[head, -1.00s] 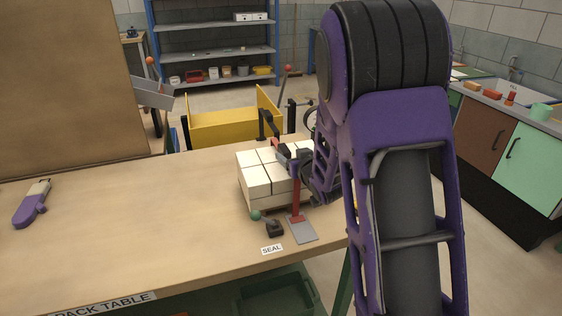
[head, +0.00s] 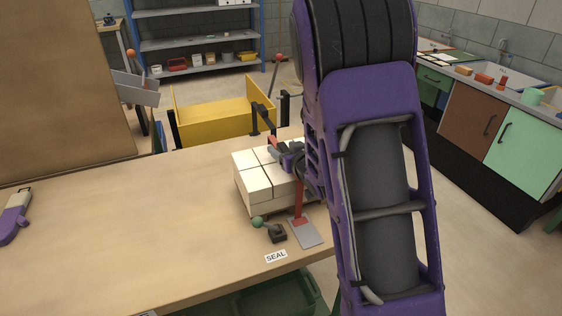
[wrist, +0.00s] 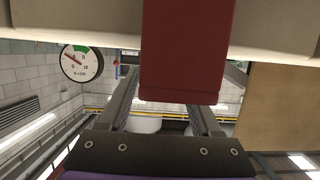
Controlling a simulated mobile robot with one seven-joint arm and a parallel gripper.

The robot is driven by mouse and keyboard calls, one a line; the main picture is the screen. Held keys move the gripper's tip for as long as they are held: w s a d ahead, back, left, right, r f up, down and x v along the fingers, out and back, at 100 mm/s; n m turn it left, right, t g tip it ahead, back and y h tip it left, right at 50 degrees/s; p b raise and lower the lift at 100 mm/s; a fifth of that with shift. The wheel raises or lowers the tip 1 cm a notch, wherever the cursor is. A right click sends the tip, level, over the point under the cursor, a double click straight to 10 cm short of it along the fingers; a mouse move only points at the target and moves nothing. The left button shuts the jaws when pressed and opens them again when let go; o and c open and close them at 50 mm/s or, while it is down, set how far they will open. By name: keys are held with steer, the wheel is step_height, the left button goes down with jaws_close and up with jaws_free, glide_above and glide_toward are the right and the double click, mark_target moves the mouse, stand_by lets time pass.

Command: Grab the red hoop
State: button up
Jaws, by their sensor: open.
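A red part (head: 299,200), likely the red hoop, stands as a narrow upright band at the front of a stack of pale blocks (head: 262,178). More red shows at the top of the stack, beside my gripper (head: 285,150). Whether the two pieces join is hidden by my gripper and arm. In the wrist view a broad red piece (wrist: 184,55) hangs across a pale block edge (wrist: 90,22). It lies in front of the space between my fingers (wrist: 162,95) and covers part of them. My gripper is open; no grip on the red part shows.
A green ball and a dark block (head: 276,233) sit on the table before the stack, beside a grey plate (head: 305,233). A yellow bin (head: 215,125) stands behind the table. A large brown board (head: 60,90) stands at left. The table's left middle is clear.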

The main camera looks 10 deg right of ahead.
steer(key=shift+s, duration=0.1)
steer(key=shift+c, duration=0.2)
jaws_close()
stand_by(1.1)
